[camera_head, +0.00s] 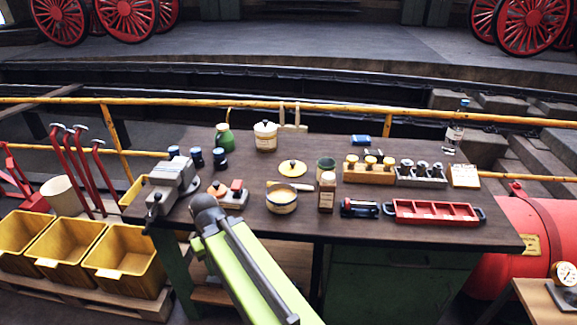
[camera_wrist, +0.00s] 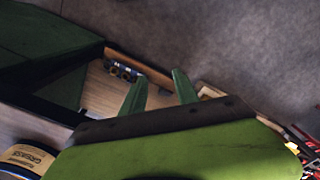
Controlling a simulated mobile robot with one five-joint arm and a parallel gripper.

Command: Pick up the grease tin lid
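A round yellow lid with a small knob, which looks like the grease tin lid (camera_head: 292,168), lies flat on the dark workbench (camera_head: 250,226) in the head view. The open grease tin (camera_head: 282,202) stands nearer the bench front. In the wrist view a tin labelled GREASE (camera_wrist: 28,155) shows at the lower left corner. My gripper (camera_wrist: 160,76) has its two green fingers apart, with nothing between them. It points past the bench towards the floor and a lower shelf. The lid does not show in the wrist view, and my gripper is not visible in the head view.
A vise (camera_head: 173,184) is at the left. A red tray (camera_head: 433,212) lies at the right front.

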